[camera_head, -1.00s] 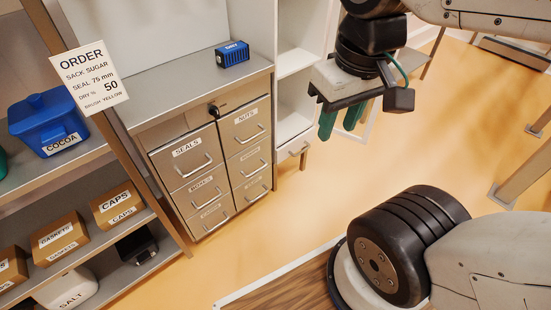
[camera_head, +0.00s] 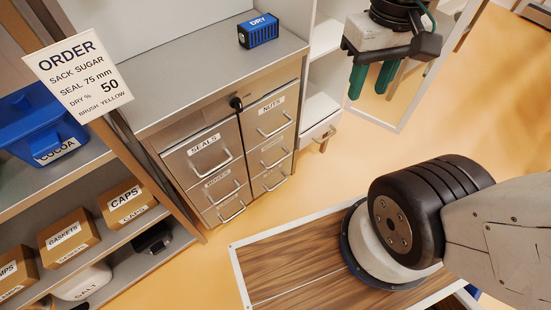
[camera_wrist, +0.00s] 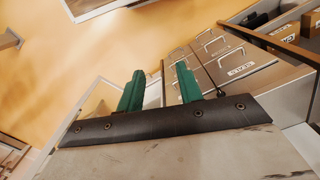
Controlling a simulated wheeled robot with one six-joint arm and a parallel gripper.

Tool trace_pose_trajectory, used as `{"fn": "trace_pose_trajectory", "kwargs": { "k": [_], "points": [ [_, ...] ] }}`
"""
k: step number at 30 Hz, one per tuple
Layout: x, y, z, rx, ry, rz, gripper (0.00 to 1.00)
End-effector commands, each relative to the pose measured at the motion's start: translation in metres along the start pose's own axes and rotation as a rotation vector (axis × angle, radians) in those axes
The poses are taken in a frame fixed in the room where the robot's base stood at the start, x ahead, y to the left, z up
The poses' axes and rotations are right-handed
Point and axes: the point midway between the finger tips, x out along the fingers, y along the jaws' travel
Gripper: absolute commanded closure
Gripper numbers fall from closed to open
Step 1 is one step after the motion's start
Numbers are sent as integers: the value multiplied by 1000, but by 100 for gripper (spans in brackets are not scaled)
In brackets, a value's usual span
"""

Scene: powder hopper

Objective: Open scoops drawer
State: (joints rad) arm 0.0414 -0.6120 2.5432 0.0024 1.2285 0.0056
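A metal drawer cabinet (camera_head: 215,135) stands left of centre in the head view, with two columns of shut drawers and bar handles. The top labels read SEALS (camera_head: 204,144) and NUTS (camera_head: 272,106). The lower labels are too small to read surely, so I cannot tell which drawer is scoops. A black knob or lock (camera_head: 236,102) sits at the cabinet's upper front. My gripper (camera_head: 367,94) is right of the cabinet, apart from it, its green fingers spread and empty. The wrist view shows the fingers (camera_wrist: 160,68) with the SEALS drawer (camera_wrist: 241,68) beyond, to the right.
A blue DRY box (camera_head: 258,30) sits on the cabinet top. A white unit (camera_head: 318,112) with a small handled drawer adjoins it. Shelves at left hold a blue COCOA tub (camera_head: 40,125) and cardboard boxes (camera_head: 68,238). An ORDER sign (camera_head: 78,75) hangs in front. Open orange floor (camera_head: 330,180) lies ahead.

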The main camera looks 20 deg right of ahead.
Motion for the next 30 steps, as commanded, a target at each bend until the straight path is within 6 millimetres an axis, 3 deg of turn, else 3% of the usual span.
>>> {"fn": "trace_pose_trajectory", "kwargs": {
  "k": [11, 17, 23, 30],
  "points": [
    [65, 14, -75, 218, -379, -125, 64],
    [113, 15, -118, 388, -562, -220, 64],
    [175, 16, -158, 595, -749, -316, 64],
    [266, 18, -194, 878, -982, -422, 64]
  ]
}}
